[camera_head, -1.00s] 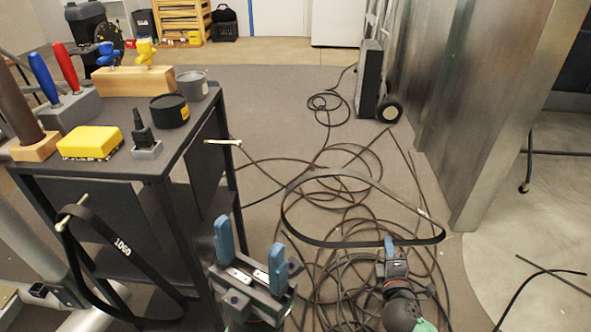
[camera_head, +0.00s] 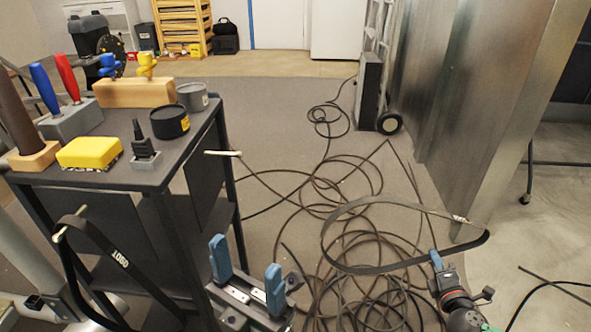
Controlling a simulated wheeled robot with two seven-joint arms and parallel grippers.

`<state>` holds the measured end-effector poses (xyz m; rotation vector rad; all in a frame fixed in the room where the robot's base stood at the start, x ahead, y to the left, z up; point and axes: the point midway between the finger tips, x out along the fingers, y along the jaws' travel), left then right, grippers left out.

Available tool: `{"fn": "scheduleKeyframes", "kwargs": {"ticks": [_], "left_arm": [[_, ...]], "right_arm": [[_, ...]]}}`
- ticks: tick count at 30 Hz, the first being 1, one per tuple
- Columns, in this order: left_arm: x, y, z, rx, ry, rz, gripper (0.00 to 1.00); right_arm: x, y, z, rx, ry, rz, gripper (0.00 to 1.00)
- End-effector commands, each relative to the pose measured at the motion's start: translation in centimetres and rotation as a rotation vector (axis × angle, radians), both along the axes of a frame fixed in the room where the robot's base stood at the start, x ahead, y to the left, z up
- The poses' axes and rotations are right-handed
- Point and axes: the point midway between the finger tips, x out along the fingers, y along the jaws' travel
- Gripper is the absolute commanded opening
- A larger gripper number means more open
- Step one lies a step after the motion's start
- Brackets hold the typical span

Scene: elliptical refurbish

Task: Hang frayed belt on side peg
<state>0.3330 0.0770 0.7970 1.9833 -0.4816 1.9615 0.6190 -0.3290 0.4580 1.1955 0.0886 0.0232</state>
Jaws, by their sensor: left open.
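The frayed belt (camera_head: 350,270) is a dark open loop with a pale worn patch near its right end. My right gripper (camera_head: 436,262) is at the loop's lower right edge and appears shut on it, holding it up over the floor. A bare pale side peg (camera_head: 222,153) sticks out from the right side of the black cart (camera_head: 150,180). The frayed belt is apart from this peg, to its right and lower in the picture. My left gripper (camera_head: 247,270) is open and empty beside the cart, below the peg. Another belt (camera_head: 120,258), printed 1060, hangs from a peg on the cart's front.
Cables (camera_head: 325,185) coil on the floor. A metal panel (camera_head: 445,110) stands at the right.

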Motion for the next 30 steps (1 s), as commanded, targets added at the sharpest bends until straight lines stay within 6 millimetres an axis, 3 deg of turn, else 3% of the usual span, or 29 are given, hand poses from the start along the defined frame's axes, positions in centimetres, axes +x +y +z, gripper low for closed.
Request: {"fn": "scheduleKeyframes", "kwargs": {"ticks": [4, 18, 30], "left_arm": [[0.0, 0.0, 0.0, 0.000, 0.000, 0.000, 0.59], [0.0, 0.0, 0.0, 0.000, 0.000, 0.000, 0.59], [0.0, 0.0, 0.0, 0.000, 0.000, 0.000, 0.59]], "right_arm": [[0.2, -1.3, 0.6, -0.042, 0.003, 0.015, 0.00], [4.4, 1.8, 5.1, -0.189, -0.004, 0.280, 0.00], [6.4, 3.5, 7.7, -0.308, -0.033, 0.464, 0.00]]}}
